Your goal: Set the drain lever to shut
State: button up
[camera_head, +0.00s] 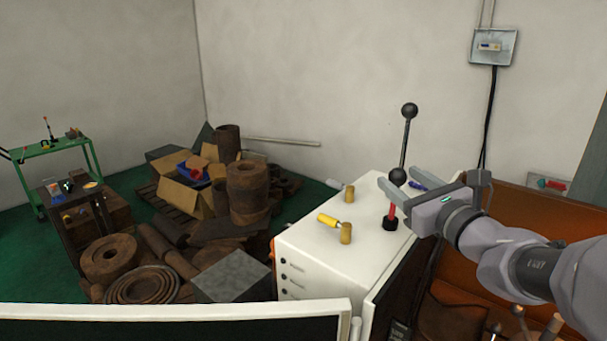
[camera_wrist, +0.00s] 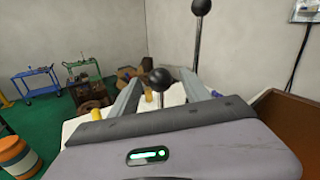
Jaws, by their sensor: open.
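A short lever with a red shaft (camera_head: 391,211) and a black ball knob (camera_head: 398,177) stands on the white cabinet top (camera_head: 310,240). A taller black lever (camera_head: 404,140) with a ball on top shows behind it. A yellow-handled brass fitting (camera_head: 328,219) lies to the left. No label tells me which one is the drain lever. My gripper (camera_head: 399,180) is open, with its fingers on either side of the short lever's knob. In the wrist view the knob (camera_wrist: 161,79) shows between the fingers; contact cannot be told. The tall lever (camera_wrist: 197,40) stands just beyond the right finger.
A second brass fitting (camera_head: 349,193) stands behind the yellow-handled one. A brown bin (camera_head: 520,225) is right of the cabinet. Rusty metal parts and an open carton (camera_head: 185,190) are heaped to the left. A green cart (camera_head: 55,150) stands further left. The air left of the levers is clear.

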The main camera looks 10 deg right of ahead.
jog(key=shift+w+a, duration=0.25)
jog(key=shift+w, duration=0.85)
grip_shut()
dwell(0.6)
